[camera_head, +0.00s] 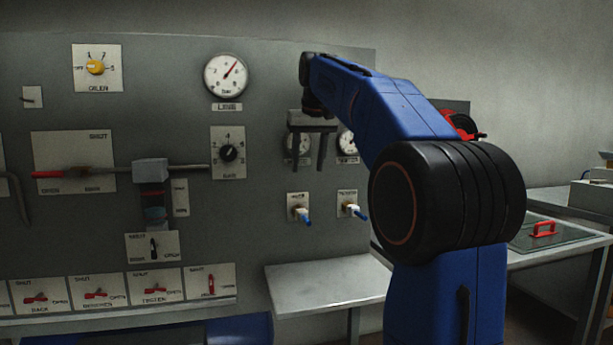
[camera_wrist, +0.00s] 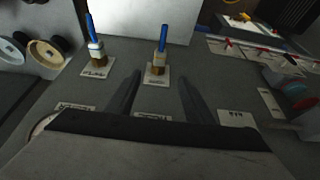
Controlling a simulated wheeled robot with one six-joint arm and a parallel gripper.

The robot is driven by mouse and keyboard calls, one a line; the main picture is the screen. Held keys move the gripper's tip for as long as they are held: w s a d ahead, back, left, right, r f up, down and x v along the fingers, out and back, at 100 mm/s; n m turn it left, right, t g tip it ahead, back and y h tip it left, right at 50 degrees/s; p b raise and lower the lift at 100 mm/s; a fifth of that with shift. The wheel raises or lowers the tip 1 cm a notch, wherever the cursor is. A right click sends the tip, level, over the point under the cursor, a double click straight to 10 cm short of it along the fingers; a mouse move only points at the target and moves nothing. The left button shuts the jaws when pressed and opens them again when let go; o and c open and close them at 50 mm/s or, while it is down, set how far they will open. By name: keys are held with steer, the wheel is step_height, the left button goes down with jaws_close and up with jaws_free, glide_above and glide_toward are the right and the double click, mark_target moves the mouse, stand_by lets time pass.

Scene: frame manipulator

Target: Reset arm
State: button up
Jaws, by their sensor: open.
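My gripper (camera_head: 323,150) hangs at the end of my blue arm, in front of the grey control panel (camera_head: 270,110), with its fingers pointing down. The two dark fingers are apart, with nothing between them. In the wrist view my gripper (camera_wrist: 161,80) shows the fingers spread, with a blue-handled toggle (camera_wrist: 161,42) on the panel seen between their tips. A second blue-handled toggle (camera_wrist: 93,40) stands to its left. In the head view the two toggles are below the gripper, the left one (camera_head: 301,213) and the right one (camera_head: 352,209), apart from it.
A round gauge (camera_head: 226,76) sits left of my arm, and two smaller gauges are partly hidden behind the gripper. A red-handled lever (camera_head: 75,173) and a grey block (camera_head: 150,171) stick out from the panel. A bare shelf (camera_head: 330,284) is below.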

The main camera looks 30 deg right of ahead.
steer(key=shift+s+r, duration=0.2)
steer(key=shift+r, duration=0.3)
steer(key=shift+a, duration=0.1)
